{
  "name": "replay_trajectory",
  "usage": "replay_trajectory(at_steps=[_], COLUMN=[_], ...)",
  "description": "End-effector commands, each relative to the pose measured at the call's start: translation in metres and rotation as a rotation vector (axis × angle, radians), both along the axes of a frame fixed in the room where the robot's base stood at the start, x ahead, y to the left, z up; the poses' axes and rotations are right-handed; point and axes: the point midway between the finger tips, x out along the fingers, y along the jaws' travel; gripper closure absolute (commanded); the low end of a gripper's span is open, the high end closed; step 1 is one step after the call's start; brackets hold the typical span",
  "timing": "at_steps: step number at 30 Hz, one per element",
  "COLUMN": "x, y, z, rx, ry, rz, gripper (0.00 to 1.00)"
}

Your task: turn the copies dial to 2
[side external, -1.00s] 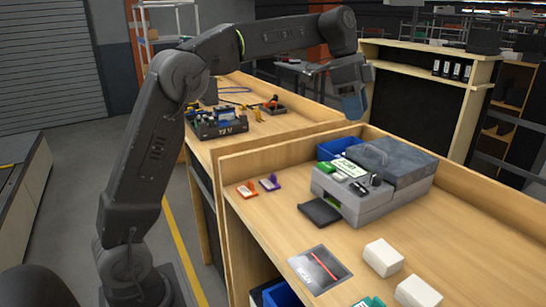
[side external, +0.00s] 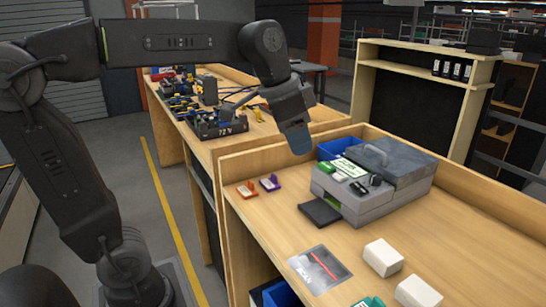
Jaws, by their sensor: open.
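A grey printer-like machine (side external: 352,205) stands on the wooden bench, with a dark lid at its back and a small control panel on its front left. The panel carries a green part (side external: 327,167), a pale label (side external: 349,168) and small dark controls (side external: 371,182). A copies dial may be among these controls, but they are too small to read. My gripper (side external: 297,148) hangs above the bench, to the left of and above the machine, apart from it. It points down and is open, with nothing seen in it.
A blue bin (side external: 333,148) stands behind the machine. A red stamp (side external: 247,190) and a purple stamp (side external: 270,183) lie left of it. White boxes (side external: 382,257) and a dark scan plate (side external: 320,268) lie in front. A raised wooden rim (side external: 480,205) borders the bench.

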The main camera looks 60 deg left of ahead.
Motion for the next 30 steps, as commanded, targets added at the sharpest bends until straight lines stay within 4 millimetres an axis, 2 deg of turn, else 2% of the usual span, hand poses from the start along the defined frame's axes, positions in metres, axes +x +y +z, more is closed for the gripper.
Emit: replay_trajectory(at_steps=[3,9,15,25,28,30], x=[-0.020,-0.042,-0.050,-0.052,-0.066,-0.082], y=[-0.002,-0.003,-0.003,-0.003,-0.003,-0.004], z=[-0.010,-0.023,-0.029,-0.030,-0.039,-0.052], rx=[-0.003,-0.011,-0.014,-0.016,-0.021,-0.030], ry=[-0.015,-0.036,-0.043,-0.045,-0.057,-0.074], rz=[0.055,0.124,0.152,0.157,0.190,0.234], gripper=[0.57,0.57,0.57,0.57,0.57,0.57])
